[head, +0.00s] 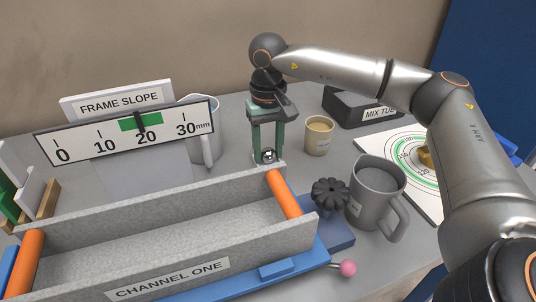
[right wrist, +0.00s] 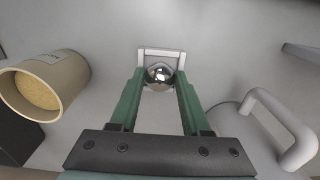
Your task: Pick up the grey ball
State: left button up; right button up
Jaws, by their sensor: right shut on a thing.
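The grey ball (head: 267,156) is small and shiny, and sits low between the fingertips of my right gripper (head: 267,158). In the right wrist view the ball (right wrist: 160,73) lies between the two green fingers of the gripper (right wrist: 159,80), which are shut on it. A small pale square holder (right wrist: 161,52) shows around and behind the ball. I cannot tell whether the ball still touches it. My left gripper is not in view.
A grey channel (head: 120,235) labelled CHANNEL ONE fills the front left. A grey mug (head: 377,190) and dark knob (head: 330,194) stand at right.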

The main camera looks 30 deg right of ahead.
grip_shut()
